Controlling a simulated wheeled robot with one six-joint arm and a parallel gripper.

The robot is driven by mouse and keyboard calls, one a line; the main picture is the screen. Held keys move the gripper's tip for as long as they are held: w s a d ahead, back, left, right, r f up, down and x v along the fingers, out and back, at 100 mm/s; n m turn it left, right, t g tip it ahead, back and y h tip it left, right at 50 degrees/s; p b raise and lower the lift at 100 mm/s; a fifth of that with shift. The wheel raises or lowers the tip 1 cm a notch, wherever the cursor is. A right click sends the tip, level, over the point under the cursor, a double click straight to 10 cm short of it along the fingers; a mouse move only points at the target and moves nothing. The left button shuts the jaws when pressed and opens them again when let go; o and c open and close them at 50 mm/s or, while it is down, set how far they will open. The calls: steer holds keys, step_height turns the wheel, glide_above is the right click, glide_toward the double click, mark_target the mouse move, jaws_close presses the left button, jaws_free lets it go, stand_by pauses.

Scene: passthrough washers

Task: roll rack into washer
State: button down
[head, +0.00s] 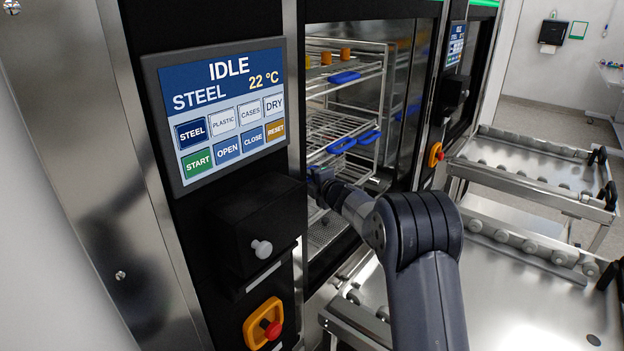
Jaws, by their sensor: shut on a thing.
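The wire rack (343,122) stands upright inside the open chamber of the near washer (290,20). It has several shelves with blue handles (342,145) and some orange-brown items (326,57) on top. My arm reaches from the lower right to the chamber opening. My gripper (318,180) is at the rack's front, below a blue handle, and is shut on the rack. Its fingertips are small and partly hidden by the washer's front frame, so the exact grip point is unclear. The washer's screen (220,105) reads IDLE, STEEL, 22 °C.
A steel cart (510,290) with rollers stands before the opening, its top bare where seen. A second cart (530,172) stands behind it at another washer (468,75). A black box with a knob (262,248) and a red stop button (272,330) sit beside the opening.

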steer(key=c, duration=1.8)
jaws_free()
steer(key=shift+a+r, duration=0.15)
steer(key=shift+a, duration=0.05)
steer(key=shift+o, duration=0.9)
steer(key=shift+w+a, duration=0.1)
steer(key=shift+a, duration=0.05)
steer(key=shift+o, duration=1.1)
steer(key=b+v, duration=0.2)
steer(key=v, duration=0.8)
steer(key=shift+s+d+b, duration=0.3)
steer(key=p+x, duration=0.2)
steer(key=x, duration=0.8)
steer(key=shift+w+a+p, duration=0.15)
steer(key=shift+w+p, duration=0.2)
steer(key=shift+s+f, duration=0.1)
steer(key=shift+f, duration=0.1)
